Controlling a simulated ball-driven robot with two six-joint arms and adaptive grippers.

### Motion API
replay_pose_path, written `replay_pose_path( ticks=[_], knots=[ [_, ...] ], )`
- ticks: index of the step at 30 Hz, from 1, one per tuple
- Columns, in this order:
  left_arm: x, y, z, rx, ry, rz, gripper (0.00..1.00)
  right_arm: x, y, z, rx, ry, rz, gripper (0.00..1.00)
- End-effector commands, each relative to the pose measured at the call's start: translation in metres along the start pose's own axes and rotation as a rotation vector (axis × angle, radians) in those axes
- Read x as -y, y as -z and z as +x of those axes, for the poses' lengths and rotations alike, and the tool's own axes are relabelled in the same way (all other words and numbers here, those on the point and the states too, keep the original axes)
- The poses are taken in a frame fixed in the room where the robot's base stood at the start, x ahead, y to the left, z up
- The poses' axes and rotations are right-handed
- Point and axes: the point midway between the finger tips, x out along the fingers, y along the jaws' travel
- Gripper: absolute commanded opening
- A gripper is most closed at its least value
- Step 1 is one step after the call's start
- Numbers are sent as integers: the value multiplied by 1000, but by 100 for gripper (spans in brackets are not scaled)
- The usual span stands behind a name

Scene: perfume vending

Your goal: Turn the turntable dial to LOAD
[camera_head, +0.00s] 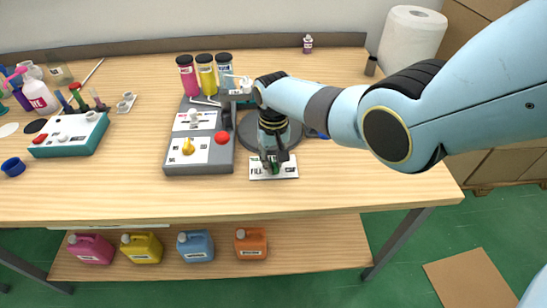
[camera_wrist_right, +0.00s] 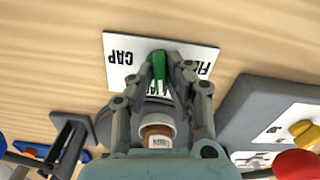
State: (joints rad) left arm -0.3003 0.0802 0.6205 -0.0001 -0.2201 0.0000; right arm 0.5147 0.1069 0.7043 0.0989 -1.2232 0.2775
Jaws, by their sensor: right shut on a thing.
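The turntable dial is a white label plate (camera_head: 291,170) at the table's front with a green knob (camera_head: 275,168). The wrist view shows the plate (camera_wrist_right: 120,44) upside down, with CAP on the left and part of FILL on the right; the middle label is mostly hidden. My right gripper (camera_head: 274,161) reaches down over the plate. In the wrist view its fingers (camera_wrist_right: 162,82) are shut on the green knob (camera_wrist_right: 159,62), whose tip points towards the picture's top. The dark round turntable (camera_head: 248,134) lies behind the gripper, partly hidden. My left gripper is not in view.
A grey dispenser panel (camera_head: 200,163) with a yellow knob (camera_head: 188,146) and red button (camera_head: 222,137) stands just left of the dial. Three bottles (camera_head: 206,72) stand behind it. A teal panel (camera_head: 85,138) is further left. The front right tabletop is clear.

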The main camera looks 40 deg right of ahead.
Motion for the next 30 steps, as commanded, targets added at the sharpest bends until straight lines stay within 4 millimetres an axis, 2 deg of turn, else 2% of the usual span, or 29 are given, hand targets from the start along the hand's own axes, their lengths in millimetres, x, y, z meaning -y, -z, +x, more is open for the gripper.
replay_pose_path(
  ticks=[12, 27, 28, 30],
  knots=[
    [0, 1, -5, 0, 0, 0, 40, 0, 0, 0, 0, 0, 169, 0],
    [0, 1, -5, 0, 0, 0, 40, 0, 0, 0, -1, 0, 186, 0],
    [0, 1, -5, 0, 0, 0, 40, 0, 1, 0, -1, 1, 186, 14],
    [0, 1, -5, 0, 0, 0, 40, 0, 1, 0, -1, 1, 186, 24]
  ],
)
